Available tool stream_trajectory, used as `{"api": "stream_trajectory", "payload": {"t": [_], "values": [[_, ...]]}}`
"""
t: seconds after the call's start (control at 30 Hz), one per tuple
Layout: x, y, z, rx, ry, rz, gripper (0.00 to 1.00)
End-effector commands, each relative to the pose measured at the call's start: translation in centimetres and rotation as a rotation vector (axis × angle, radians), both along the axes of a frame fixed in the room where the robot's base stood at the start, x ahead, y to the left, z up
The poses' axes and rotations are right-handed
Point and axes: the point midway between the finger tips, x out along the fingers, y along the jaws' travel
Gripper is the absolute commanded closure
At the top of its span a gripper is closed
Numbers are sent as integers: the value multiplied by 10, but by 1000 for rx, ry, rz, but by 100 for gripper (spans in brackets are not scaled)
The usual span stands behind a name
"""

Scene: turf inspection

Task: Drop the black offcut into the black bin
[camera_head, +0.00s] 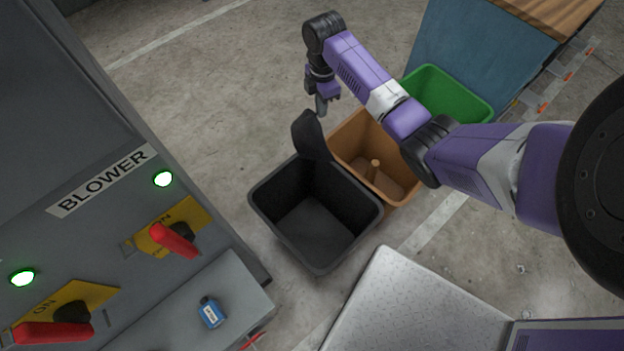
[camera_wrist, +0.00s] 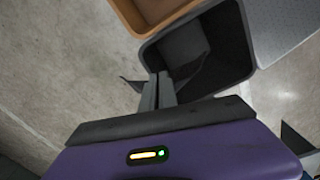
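The black offcut (camera_head: 311,137) is a curved dark piece hanging below my gripper (camera_head: 321,104). My gripper's narrow fingers (camera_wrist: 160,91) are close together on it, and a dark edge of it (camera_wrist: 131,83) sticks out to their left in the wrist view. The black bin (camera_head: 283,238) is an open square bin on the floor; its inside looks empty. In the head view the offcut's lower end overlaps the bin's far corner. The bin (camera_wrist: 254,45) also shows just beyond the fingers in the wrist view. The exact height of the offcut over the rim is unclear.
A brown bin (camera_head: 350,133) with a brown piece (camera_head: 375,168) inside adjoins the black bin. A green bin (camera_head: 440,85) stands behind my arm. The blower cabinet (camera_head: 100,215), with red levers and a blue container (camera_head: 211,312) on its ledge, is at left. Floor beyond is clear.

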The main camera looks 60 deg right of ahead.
Motion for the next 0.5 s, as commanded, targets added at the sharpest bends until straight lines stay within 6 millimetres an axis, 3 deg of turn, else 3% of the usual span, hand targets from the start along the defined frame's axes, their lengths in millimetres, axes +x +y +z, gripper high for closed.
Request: {"api": "stream_trajectory", "payload": {"t": [0.03, 0.1, 0.3, 0.5], "values": [[-3, 13, -30, 7, 3, 23, 100], [-8, 26, -58, 7, 3, 60, 100], [-28, 67, -136, 8, 3, 169, 100], [-54, 104, -200, 6, 1, 278, 100]]}}
